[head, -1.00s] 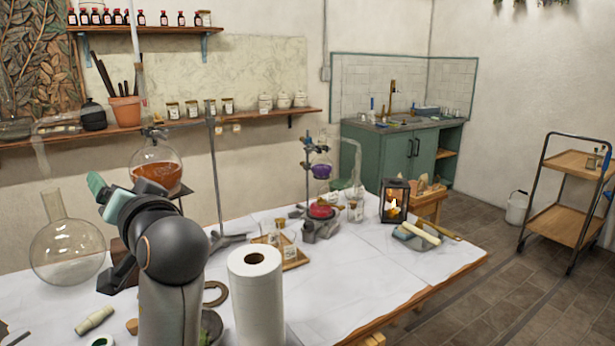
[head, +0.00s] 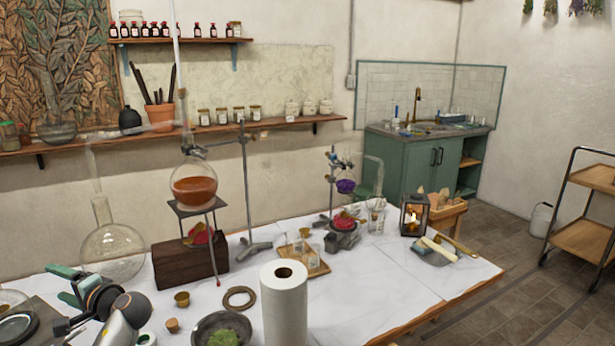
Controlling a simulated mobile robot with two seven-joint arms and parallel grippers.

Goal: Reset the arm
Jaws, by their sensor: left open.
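My left arm comes in at the lower left of the head view, low over the front left part of the white-topped table (head: 375,285). My left gripper (head: 62,285), with teal fingertips, points left and is open and empty. It is left of the paper towel roll (head: 284,310) and in front of the round glass flask (head: 113,250). I cannot tell its exact height above the table. My right gripper is out of view.
A flask of orange liquid (head: 194,185) sits on a stand above a wooden block (head: 185,265). A mortar with green contents (head: 222,330), a ring (head: 239,297) and small cups are near the arm. A lantern (head: 414,216) stands at the right. The front right tabletop is clear.

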